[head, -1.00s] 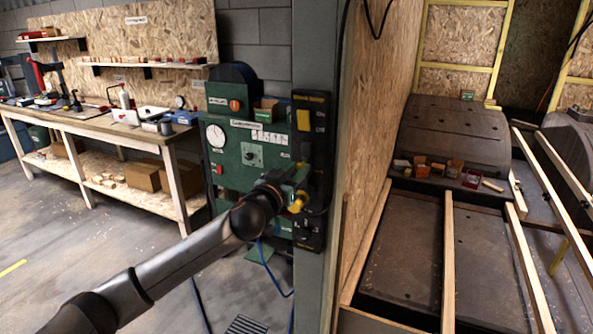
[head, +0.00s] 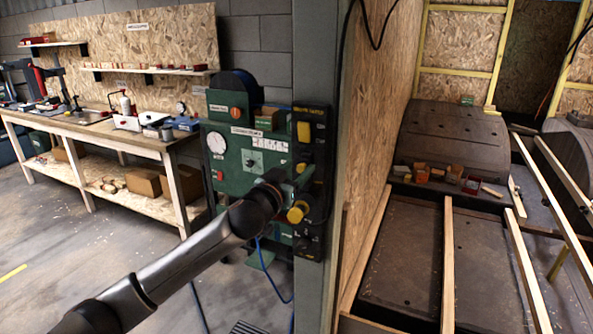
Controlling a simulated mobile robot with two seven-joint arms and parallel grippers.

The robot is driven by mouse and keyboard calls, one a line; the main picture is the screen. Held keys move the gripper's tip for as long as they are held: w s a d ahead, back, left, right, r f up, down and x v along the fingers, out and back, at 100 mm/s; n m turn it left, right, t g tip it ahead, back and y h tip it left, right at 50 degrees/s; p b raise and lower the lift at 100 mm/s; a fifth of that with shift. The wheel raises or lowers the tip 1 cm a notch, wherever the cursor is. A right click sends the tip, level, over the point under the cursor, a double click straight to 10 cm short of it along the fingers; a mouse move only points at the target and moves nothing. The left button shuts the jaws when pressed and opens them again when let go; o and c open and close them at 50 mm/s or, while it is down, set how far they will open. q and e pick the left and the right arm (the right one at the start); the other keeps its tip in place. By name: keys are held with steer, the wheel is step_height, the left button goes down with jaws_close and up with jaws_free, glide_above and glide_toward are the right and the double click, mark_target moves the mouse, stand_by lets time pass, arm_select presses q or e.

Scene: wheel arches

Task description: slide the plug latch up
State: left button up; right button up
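A tall black panel (head: 318,150) is fixed to the grey post. It has a yellow block (head: 304,132) near the top, a small yellow part (head: 301,167) below it, and a round yellow plug-like part (head: 297,213) lower down. My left gripper (head: 297,184) reaches the panel from the left, just above the round yellow part. Its fingers are small and dark here, so I cannot tell whether they are open or touch anything. I cannot make out the latch clearly; the gripper may cover it. My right gripper is out of view.
A green machine (head: 235,165) with a gauge stands behind my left arm. A workbench (head: 100,130) is at the left. Right of the post are a chipboard wall (head: 375,120), wheel arches (head: 450,140) and wooden battens (head: 447,265). A blue hose (head: 272,270) hangs below the machine.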

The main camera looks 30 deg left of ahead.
arm_select(q)
steer(key=shift+s+f, duration=0.1)
steer(key=shift+s, duration=0.25)
steer(key=s+b, duration=0.3)
steer(key=s, duration=0.8)
steer(key=shift+s+d, duration=0.4)
